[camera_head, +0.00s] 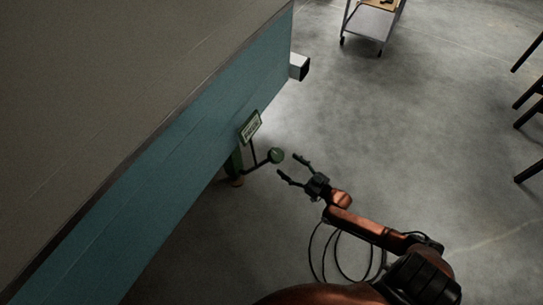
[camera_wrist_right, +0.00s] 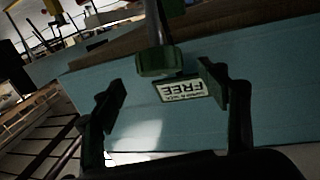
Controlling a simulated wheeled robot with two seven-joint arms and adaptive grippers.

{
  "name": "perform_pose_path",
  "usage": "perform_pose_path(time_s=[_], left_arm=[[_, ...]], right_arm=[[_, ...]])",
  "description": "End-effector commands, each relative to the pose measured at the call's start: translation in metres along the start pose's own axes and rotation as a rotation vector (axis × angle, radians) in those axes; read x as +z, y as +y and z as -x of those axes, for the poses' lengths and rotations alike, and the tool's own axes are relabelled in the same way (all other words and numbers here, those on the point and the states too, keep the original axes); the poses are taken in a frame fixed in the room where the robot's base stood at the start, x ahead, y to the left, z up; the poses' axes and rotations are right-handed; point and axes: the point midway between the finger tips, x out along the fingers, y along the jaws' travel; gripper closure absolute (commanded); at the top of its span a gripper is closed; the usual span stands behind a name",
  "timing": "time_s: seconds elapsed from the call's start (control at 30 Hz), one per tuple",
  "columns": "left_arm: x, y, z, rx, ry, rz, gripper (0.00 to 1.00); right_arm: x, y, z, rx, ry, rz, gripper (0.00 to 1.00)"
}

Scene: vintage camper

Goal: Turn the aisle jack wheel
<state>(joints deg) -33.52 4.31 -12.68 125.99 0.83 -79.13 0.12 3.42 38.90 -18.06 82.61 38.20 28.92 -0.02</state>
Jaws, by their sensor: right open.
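The jack (camera_head: 236,163) stands under the teal side of the camper, with a dark crank arm ending in a round green knob (camera_head: 276,155). A small white-and-green sign (camera_head: 250,126) is just above it. My right gripper (camera_head: 289,165) is open and empty, with its fingers pointing at the knob from the right, close but seemingly apart. In the right wrist view the green knob (camera_wrist_right: 158,61) shows between and beyond the two open fingers (camera_wrist_right: 162,92), and a sign reading FREE (camera_wrist_right: 180,89) appears upside down behind it. My left gripper is not in view.
The camper's teal wall (camera_head: 190,125) and grey top (camera_head: 100,90) fill the left. A square tube end (camera_head: 299,66) juts from its corner. A trolley (camera_head: 374,22) stands at the back and dark legs (camera_head: 530,95) at the right. The concrete floor between is clear.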

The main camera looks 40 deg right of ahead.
Motion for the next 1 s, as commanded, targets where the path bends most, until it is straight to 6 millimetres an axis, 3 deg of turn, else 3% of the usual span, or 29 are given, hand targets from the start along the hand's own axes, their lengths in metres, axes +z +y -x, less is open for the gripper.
perform_pose_path(time_s=[0.43, 0.63, 1.0], left_arm=[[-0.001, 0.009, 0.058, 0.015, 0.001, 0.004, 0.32], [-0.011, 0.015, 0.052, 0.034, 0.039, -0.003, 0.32], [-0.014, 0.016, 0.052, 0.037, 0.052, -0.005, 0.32]], right_arm=[[0.000, 0.000, -0.054, -0.002, 0.004, 0.000, 0.32], [-0.001, 0.000, -0.074, -0.001, 0.004, -0.001, 0.32], [-0.003, 0.000, -0.078, -0.001, 0.004, 0.000, 0.34]])
